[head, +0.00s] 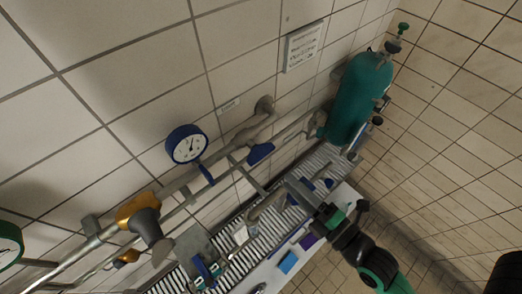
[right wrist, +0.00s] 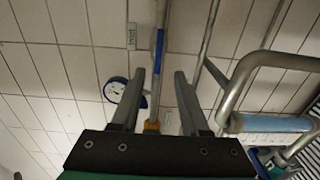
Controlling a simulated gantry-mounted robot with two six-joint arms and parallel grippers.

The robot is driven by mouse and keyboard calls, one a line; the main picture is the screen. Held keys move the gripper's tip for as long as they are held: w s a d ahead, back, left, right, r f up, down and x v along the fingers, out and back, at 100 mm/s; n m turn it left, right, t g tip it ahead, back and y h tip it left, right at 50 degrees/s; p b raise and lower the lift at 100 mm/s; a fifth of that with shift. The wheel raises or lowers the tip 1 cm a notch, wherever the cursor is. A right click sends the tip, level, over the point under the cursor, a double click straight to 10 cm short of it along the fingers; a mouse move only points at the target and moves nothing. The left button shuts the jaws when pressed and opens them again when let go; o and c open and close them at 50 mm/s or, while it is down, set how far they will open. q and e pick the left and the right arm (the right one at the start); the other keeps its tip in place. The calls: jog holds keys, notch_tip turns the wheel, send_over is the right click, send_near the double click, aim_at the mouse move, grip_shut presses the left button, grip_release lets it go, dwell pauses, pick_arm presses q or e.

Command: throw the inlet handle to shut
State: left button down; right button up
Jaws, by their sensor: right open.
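Several blue-gripped levers show on the pipework in the head view. One (head: 261,153) hangs under the upper pipe, one (head: 206,173) is below the dial gauge, and one (head: 205,270) is on a grey box at the bottom. I cannot tell which is the inlet handle. My right gripper (head: 297,190) is out over the grating, apart from the wall. In the right wrist view its two fingers (right wrist: 160,88) are open and nothing is held. A metal bar with a blue section (right wrist: 158,52) runs up between and beyond them. My left gripper is not in view.
A blue-rimmed dial gauge (head: 187,144) and a yellow fitting (head: 138,207) are on the wall pipes. A teal gas cylinder (head: 359,98) stands at the back. A slatted grating (head: 230,240) lies below; small loose items lie beside it. Tiled floor is open at right.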

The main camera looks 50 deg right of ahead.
aim_at(264, 157)
jog(key=w, duration=0.4)
jog(key=w+d+p, duration=0.1)
jog(key=w, duration=0.2)
jog(key=w+d+p, duration=0.1)
jog(key=w, duration=0.3)
jog(key=shift+w+r, duration=0.1)
jog(key=shift+w, duration=0.25)
jog(key=shift+c, duration=0.3)
grip_shut()
